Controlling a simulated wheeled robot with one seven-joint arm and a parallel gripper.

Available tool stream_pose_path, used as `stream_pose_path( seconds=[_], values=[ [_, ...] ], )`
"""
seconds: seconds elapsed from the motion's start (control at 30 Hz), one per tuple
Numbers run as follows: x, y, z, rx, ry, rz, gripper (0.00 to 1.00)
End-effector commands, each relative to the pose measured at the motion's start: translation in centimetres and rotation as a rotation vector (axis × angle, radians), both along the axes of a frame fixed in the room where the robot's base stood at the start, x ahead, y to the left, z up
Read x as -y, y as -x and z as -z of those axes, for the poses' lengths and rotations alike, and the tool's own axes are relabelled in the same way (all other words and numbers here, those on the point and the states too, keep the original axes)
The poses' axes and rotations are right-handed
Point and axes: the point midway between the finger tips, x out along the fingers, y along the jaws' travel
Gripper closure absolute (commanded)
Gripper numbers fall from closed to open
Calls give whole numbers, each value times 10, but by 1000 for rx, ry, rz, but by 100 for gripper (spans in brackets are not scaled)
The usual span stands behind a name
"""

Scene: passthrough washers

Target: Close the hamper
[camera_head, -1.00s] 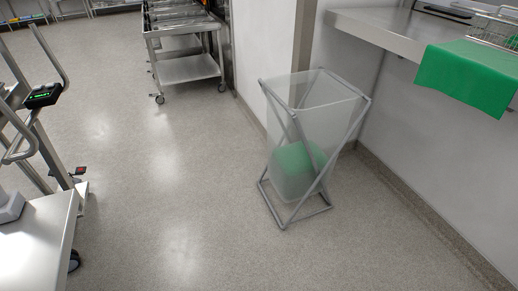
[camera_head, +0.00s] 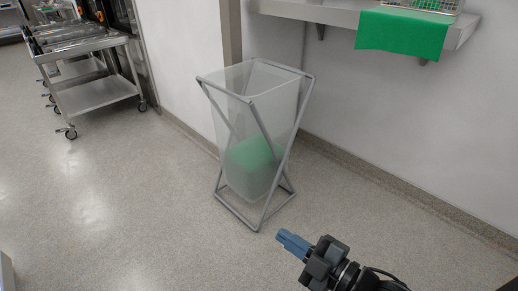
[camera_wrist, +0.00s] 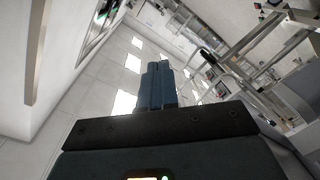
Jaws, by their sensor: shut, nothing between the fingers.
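The hamper (camera_head: 262,103) is a translucent bag on a grey crossed-tube frame, standing upright on the floor near the wall. Its top is open, and something green (camera_head: 252,153) shows through the bag at the bottom. My gripper (camera_head: 280,236) has blue fingers that are shut and empty. It is in front of the hamper, to the lower right in the head view, and apart from it. The wrist view shows the shut fingers (camera_wrist: 158,66) pointing toward the ceiling and upper walls, with no hamper in sight.
A steel counter (camera_head: 330,14) on the wall carries a green cloth (camera_head: 402,34) over its edge and a wire basket (camera_head: 440,5). Metal carts (camera_head: 95,95) stand at the left back. The floor left of the hamper is clear.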

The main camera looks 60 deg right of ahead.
Motion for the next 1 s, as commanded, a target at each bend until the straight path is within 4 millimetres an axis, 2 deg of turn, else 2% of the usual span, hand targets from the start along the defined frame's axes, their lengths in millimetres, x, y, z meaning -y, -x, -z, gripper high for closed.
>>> stream_pose_path(
  seconds=[0.03,0.1,0.3,0.4,0.6,0.7,0.83,1.0],
  values=[
    [18,-21,32,16,84,27,100],
    [42,-44,53,22,205,64,100],
    [116,-110,104,17,520,198,100],
    [155,-140,123,-3,662,277,100],
    [230,-196,149,-68,902,443,100],
    [262,-218,155,-110,992,514,100],
    [292,-239,158,-160,1073,583,100],
    [312,-252,157,-199,1125,627,100]
  ],
)
